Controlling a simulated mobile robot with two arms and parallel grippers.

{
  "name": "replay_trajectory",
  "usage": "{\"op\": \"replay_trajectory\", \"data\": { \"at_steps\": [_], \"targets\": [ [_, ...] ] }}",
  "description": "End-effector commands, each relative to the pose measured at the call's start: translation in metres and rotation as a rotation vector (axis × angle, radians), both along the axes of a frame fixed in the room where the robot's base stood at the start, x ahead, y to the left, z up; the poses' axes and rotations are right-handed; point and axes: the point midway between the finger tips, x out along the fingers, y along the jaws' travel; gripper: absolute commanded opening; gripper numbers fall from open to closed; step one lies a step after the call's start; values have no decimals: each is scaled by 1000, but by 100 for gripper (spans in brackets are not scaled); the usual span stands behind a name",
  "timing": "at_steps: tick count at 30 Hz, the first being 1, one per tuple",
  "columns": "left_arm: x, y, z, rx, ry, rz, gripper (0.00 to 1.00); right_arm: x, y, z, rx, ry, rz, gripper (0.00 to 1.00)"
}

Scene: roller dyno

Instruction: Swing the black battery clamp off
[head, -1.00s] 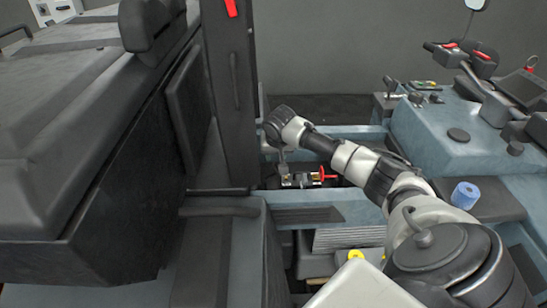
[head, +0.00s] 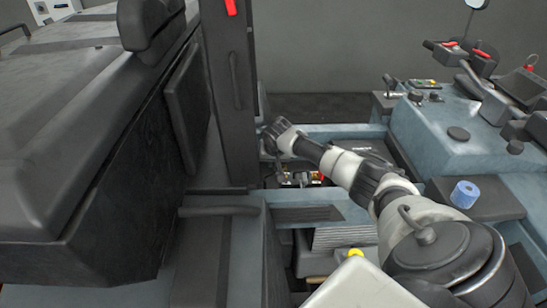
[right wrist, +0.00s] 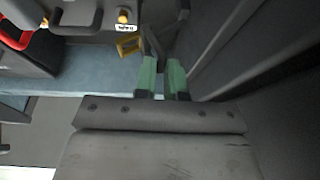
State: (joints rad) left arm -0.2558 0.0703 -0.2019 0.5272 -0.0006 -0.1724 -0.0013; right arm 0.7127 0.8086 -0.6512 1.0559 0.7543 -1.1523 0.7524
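My right arm reaches into the battery bay, with its gripper (head: 277,168) pointing down at the bay's left end. In the right wrist view, the green-padded fingers (right wrist: 164,68) stand a little apart. A dark piece, perhaps the black battery clamp (right wrist: 151,42), shows at their tips; I cannot tell whether they grip it. A yellow-gold frame-like part (right wrist: 128,47) lies just left of the tips, and a brass terminal (right wrist: 122,16) stands above it beside a white label. In the head view, the clamp cannot be told apart from the gripper. My left gripper is not in view.
A red handle (right wrist: 14,36) shows at the left of the wrist view. A dark upright post (head: 229,100) stands close left of the gripper. Blue-grey frame rails (head: 318,196) border the bay. A blue roll (head: 465,194) sits at right.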

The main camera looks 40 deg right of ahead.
Motion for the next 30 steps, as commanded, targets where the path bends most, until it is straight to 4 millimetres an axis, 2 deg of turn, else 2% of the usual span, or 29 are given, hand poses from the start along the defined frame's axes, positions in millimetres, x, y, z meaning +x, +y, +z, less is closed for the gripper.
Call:
{"op": "replay_trajectory", "data": {
  "at_steps": [7,15,25,26,30],
  "targets": [
    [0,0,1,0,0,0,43,0,1,1,1,1,-1,0],
    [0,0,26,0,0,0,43,12,16,8,9,-2,-1,0],
    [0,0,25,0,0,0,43,14,19,4,7,-1,2,0],
    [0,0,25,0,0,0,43,14,19,3,8,0,2,12],
    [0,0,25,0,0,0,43,13,19,3,5,2,1,34]
  ]
}}
